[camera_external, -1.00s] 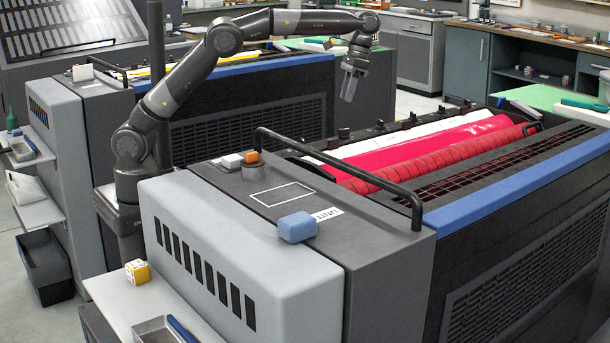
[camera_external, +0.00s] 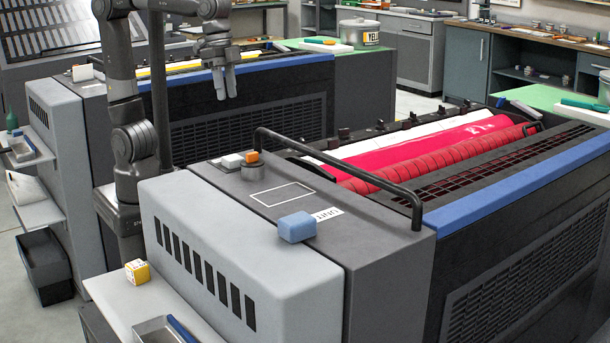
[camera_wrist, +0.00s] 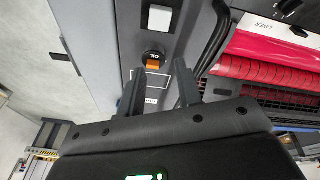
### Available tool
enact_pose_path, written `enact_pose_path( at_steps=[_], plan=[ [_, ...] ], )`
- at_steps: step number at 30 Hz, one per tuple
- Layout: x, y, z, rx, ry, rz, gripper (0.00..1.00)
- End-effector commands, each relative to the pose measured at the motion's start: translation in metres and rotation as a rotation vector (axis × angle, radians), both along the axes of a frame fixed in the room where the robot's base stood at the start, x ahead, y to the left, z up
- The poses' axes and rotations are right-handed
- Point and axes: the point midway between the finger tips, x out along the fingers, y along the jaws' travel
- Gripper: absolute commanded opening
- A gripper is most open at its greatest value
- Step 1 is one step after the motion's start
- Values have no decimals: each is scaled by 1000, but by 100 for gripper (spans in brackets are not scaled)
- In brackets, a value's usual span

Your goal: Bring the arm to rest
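My gripper (camera_external: 225,88) hangs fingers down in the external view, in the air beyond the near unit's control panel (camera_external: 240,190). My arm is bent at the elbow, with the forearm running to the right. In the wrist view my gripper's fingers (camera_wrist: 160,76) are apart with nothing between them. The panel lies ahead of the fingers, with an orange knob (camera_wrist: 152,57) and a white button (camera_wrist: 160,18); part of the white square outline is hidden by the fingers.
A blue block (camera_external: 297,227) sits on the near unit beside a white label. A black rail (camera_external: 340,170) rises over the red roller (camera_external: 430,160). A tin marked YELL (camera_external: 358,34) stands on the far unit. A yellow box (camera_external: 137,271) sits on the front shelf.

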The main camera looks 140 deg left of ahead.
Motion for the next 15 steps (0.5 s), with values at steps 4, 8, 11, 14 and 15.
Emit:
enact_pose_path(
  at_steps=[4,8,11,14,15],
  plan=[
    [-33,-48,-16,44,-66,-118,32],
    [-61,-82,-35,83,-127,-216,32],
    [-82,-102,-51,109,-170,-284,32],
    [-98,-116,-66,130,-204,-340,32],
    [-103,-120,-71,137,-216,-356,32]
  ],
)
